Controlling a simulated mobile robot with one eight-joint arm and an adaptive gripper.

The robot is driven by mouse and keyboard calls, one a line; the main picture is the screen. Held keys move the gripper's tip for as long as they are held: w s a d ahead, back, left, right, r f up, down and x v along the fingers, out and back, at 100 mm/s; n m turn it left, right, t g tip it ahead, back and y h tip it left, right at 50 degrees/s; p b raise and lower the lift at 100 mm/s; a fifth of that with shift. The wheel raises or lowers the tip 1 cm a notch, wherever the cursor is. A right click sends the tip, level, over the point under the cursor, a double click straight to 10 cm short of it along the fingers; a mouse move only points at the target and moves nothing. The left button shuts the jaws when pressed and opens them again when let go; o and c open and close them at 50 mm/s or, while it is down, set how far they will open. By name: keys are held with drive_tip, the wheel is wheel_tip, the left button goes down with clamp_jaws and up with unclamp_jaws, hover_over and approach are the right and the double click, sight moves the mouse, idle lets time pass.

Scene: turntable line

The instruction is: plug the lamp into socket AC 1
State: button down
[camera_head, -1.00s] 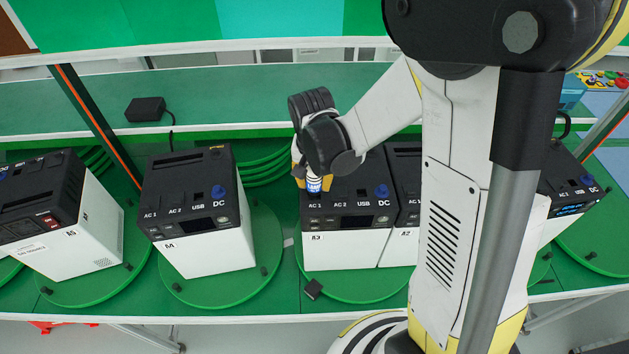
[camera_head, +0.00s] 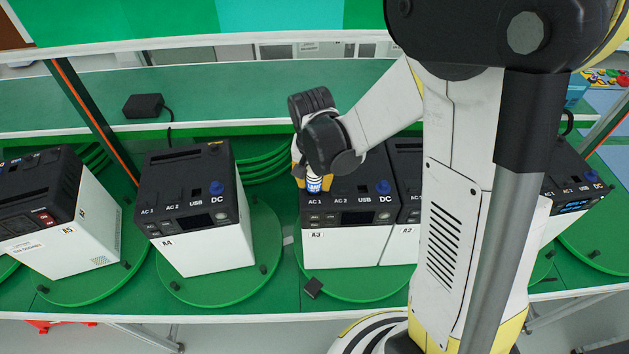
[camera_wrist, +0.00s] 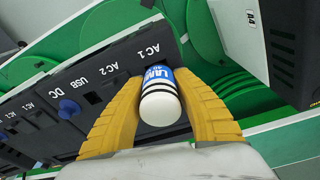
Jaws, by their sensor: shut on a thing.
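The lamp plug (camera_wrist: 159,96) is a white cylinder with a blue "LAMP" band and black rings. My gripper (camera_wrist: 160,105) is shut on it, with a yellow finger on each side. In the wrist view the plug's far end meets the black top of unit A3, just below the label AC 1 (camera_wrist: 152,50). How deep it sits is hidden. In the head view the plug (camera_head: 314,184) stands upright at the left end of the top of unit A3 (camera_head: 345,250), under my gripper (camera_head: 312,172).
Unit A4 (camera_head: 215,255) stands on its own turntable to the left, and A5 (camera_head: 85,245) farther left. Unit A2 (camera_head: 402,245) stands against A3 on the right. A black adapter (camera_head: 143,106) lies on the rear shelf. Blue knobs (camera_head: 383,187) rise from the unit tops.

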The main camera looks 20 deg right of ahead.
drive_tip(key=shift+f+b, duration=0.5)
drive_tip(key=shift+f, duration=0.05)
drive_tip(key=c, duration=1)
unclamp_jaws()
drive_tip(key=shift+r, duration=0.1)
drive_tip(key=shift+o, duration=0.2)
